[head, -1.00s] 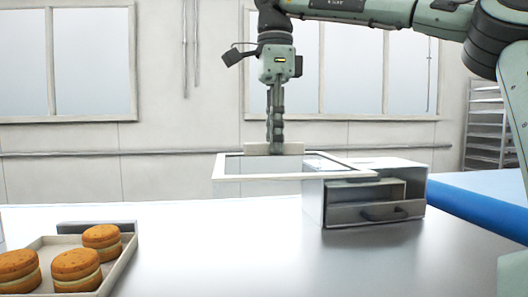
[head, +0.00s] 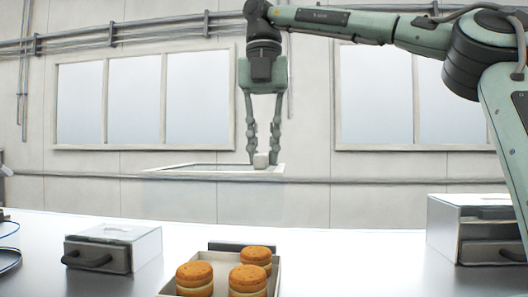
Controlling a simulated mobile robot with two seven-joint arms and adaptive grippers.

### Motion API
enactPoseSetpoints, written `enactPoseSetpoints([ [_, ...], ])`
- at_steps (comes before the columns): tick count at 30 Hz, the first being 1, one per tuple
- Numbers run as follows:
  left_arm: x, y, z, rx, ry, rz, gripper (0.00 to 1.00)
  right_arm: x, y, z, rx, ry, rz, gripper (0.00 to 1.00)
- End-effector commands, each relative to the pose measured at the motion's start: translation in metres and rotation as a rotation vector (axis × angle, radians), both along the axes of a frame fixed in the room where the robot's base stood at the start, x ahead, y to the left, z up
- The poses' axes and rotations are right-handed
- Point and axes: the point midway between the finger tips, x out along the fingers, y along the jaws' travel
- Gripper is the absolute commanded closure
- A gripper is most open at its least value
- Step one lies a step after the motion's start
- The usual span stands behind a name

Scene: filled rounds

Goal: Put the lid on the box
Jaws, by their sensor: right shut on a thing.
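My right gripper (head: 261,155) hangs from the upper middle of the head view, fingers pointing down. It is shut on the pale block-like handle (head: 261,160) of the lid (head: 165,172). The lid is a flat, pale-framed panel with a glassy middle. It is held level in the air, beyond and above the tray, apart from the table. A low pale box (head: 145,249) with a dark handle on its front stands at left. Another grey-white box (head: 443,232) with a drawer front stands at the right edge, partly cut off. I cannot tell which box the lid matches. My left gripper is not in view.
A shallow pale tray (head: 168,291) with several sandwich cookies (head: 249,279) sits at the front middle. A dark-fronted bar (head: 243,247) lies behind it. Blue cable (head: 9,262) lies at far left. The table (head: 350,255) is clear between tray and right box.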

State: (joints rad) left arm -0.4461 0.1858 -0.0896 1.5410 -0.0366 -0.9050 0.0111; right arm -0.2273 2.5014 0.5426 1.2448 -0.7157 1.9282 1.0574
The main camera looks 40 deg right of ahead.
Motion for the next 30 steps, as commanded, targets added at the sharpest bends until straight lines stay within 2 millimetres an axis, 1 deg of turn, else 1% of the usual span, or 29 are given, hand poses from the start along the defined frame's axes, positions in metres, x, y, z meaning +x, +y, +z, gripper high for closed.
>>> enactPoseSetpoints([
  [6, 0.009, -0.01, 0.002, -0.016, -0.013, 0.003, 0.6, 0.0, 0.0, -0.01, 0.001, -0.001, -0.013, 1.0],
  [11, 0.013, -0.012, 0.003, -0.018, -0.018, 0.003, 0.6, 0.0, 0.0, -0.014, 0.001, -0.003, -0.014, 1.0],
  [18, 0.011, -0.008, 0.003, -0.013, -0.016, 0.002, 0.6, 0.0, 0.0, -0.014, 0.002, -0.002, -0.013, 1.0],
  [22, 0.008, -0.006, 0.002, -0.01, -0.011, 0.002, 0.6, 0.0, 0.0, -0.018, 0.002, -0.001, -0.012, 1.0],
  [26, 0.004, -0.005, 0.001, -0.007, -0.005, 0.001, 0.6, 0.0, 0.0, -0.026, 0.001, -0.001, -0.011, 1.0],
  [30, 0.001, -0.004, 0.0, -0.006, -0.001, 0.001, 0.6, 0.0, 0.0, -0.038, 0.003, 0.0, -0.011, 1.0],
])
